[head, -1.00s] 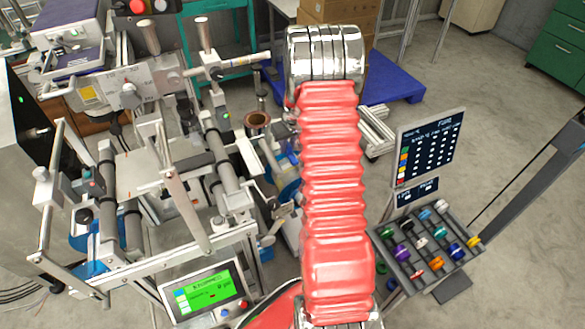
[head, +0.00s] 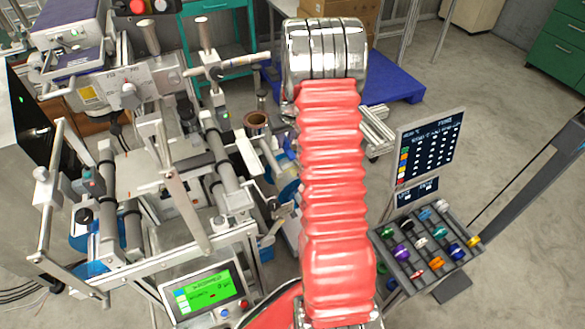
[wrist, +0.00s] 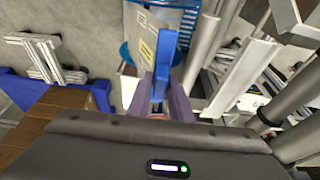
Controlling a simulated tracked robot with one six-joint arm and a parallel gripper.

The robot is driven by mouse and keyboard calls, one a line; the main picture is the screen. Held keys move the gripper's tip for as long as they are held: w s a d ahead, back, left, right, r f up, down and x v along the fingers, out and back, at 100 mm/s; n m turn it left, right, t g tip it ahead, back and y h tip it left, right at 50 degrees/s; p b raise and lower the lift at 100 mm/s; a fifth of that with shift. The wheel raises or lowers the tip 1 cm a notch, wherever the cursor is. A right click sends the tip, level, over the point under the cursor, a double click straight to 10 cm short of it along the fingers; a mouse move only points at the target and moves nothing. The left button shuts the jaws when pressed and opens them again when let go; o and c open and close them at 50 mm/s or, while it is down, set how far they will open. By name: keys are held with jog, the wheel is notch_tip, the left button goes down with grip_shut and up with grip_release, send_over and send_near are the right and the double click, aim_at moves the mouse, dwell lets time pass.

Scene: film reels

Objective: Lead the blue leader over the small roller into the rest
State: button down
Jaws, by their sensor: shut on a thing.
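In the wrist view my gripper (wrist: 160,110) is shut on the blue leader (wrist: 164,58), a stiff-looking blue strip standing up between the purple-grey fingers. A grey plate with a yellow label lies just beyond it. Grey rollers (wrist: 203,52) run to the right of the leader, apart from it in the picture. I cannot tell which is the small roller, nor pick out the rest with certainty. In the head view my red-sleeved arm hides the gripper.
The roller frame (head: 215,165) fills the left, with a green-lit panel (head: 208,292) at its front. A rack of coloured spools (head: 428,245) and a dark display board (head: 428,150) stand right. A blue pallet (head: 395,85) lies behind. Open floor is at far right.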

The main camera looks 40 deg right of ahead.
jog(key=shift+w+a+r, duration=0.1)
jog(key=shift+a+r, duration=0.1)
jog(key=shift+r, duration=0.45)
jog(key=shift+w+a+r, duration=0.1)
jog(key=shift+a+r, duration=0.05)
jog(key=shift+r, duration=0.45)
jog(key=shift+a, duration=0.15)
jog(key=shift+w+a, duration=0.2)
jog(key=shift+a, duration=0.55)
jog(key=shift+w+a, duration=0.25)
jog(key=shift+a, duration=0.5)
jog(key=shift+w+a, duration=0.2)
jog(key=shift+a, duration=0.55)
jog(key=shift+a+r, duration=0.1)
jog(key=w+a+r, duration=0.2)
jog(key=a+r, duration=0.4)
jog(key=r, duration=0.1)
jog(key=shift+a+r, duration=0.15)
jog(key=shift+a, duration=0.25)
dwell(1.8)
dwell(1.3)
